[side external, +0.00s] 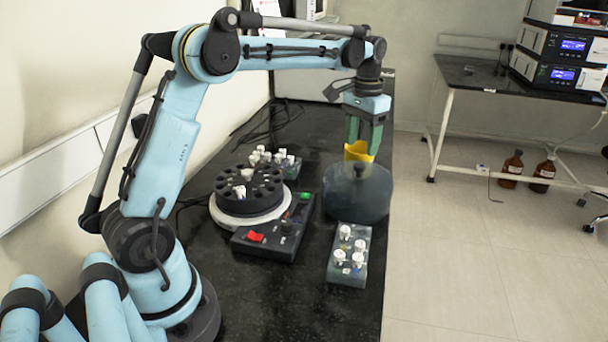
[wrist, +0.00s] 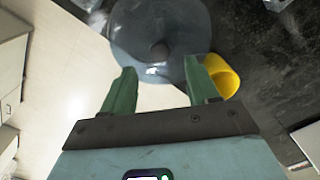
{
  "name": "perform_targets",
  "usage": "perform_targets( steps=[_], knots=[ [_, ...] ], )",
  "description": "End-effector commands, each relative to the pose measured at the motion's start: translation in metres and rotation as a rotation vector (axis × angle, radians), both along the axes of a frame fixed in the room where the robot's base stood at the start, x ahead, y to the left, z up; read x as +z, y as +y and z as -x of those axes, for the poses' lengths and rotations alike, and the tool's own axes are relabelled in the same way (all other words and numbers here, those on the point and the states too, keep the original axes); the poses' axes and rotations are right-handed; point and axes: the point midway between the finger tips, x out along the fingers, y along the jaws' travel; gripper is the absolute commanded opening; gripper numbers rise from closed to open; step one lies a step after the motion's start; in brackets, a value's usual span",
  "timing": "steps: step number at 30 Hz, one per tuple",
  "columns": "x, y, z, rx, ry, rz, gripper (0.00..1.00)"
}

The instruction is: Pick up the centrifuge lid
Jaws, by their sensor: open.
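The centrifuge lid (side external: 352,200) is a translucent blue-grey dome on the dark bench near its right edge, with a dark knob on top. In the wrist view the lid (wrist: 190,25) fills the top middle, and its knob shows just ahead of the gap between my fingertips. My gripper (side external: 364,146) is open and empty, with green fingers pointing down above the lid. In the wrist view my gripper (wrist: 160,66) has its two fingers apart with nothing between them. The centrifuge (side external: 222,217) stands uncovered to the left, with a round black rotor.
A yellow cup (side external: 357,149) stands behind the lid; in the wrist view the cup (wrist: 225,78) is close beside my right finger. A tube rack (side external: 346,271) with white-capped tubes is in front of the lid. Another rack (side external: 290,171) is behind the centrifuge. The bench edge is close on the right.

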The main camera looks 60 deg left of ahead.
Motion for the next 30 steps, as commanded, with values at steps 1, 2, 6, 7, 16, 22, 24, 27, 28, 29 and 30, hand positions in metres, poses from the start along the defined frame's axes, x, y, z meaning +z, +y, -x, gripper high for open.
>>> perform_targets(
  steps=[1,2,6,7,16,22,24,27,28,29,30],
  knots=[
    [-0.003,0.000,0.000,0.000,0.000,0.000,0.59],
    [-0.004,0.000,0.000,0.000,0.000,0.000,0.59],
    [-0.012,0.000,0.000,0.000,0.000,0.000,0.59],
    [-0.015,0.000,0.000,0.000,0.000,0.000,0.59],
    [-0.053,0.000,-0.001,0.000,-0.001,0.000,0.59],
    [-0.058,0.000,-0.001,0.000,-0.001,0.001,0.59],
    [-0.058,0.000,-0.001,0.000,-0.001,0.001,0.59],
    [-0.058,0.000,-0.001,0.000,-0.001,0.001,0.52],
    [-0.058,0.000,-0.001,0.000,-0.001,0.001,0.47],
    [-0.058,0.000,-0.001,0.000,-0.001,0.001,0.42],
    [-0.058,0.000,-0.001,0.000,-0.001,0.001,0.36]
  ],
)
